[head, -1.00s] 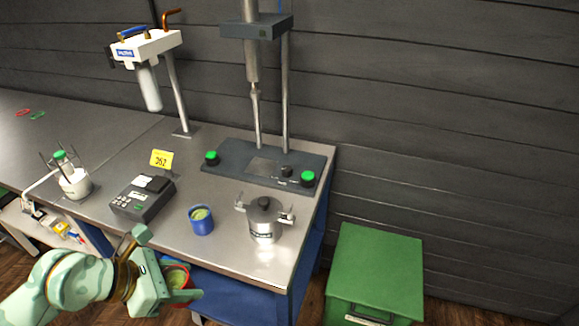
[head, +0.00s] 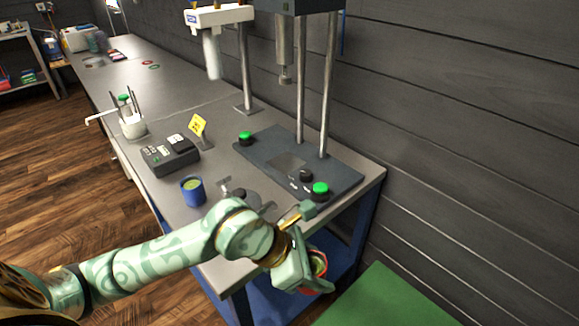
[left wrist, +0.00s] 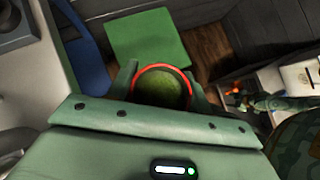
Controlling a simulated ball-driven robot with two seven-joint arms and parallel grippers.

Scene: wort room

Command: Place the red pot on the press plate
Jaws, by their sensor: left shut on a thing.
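The red pot (head: 319,266) is in my left gripper (head: 312,272), off the bench's front right corner in the head view. My left gripper is shut on it, and the gripper body hides most of the pot. In the left wrist view the pot's red rim (left wrist: 163,68) and green contents show between the two fingers.
A steel lidded vessel (head: 238,194) is partly hidden behind my left arm. Green buttons (head: 320,189) sit on the press base. A green box (head: 385,300) stands at the lower right.

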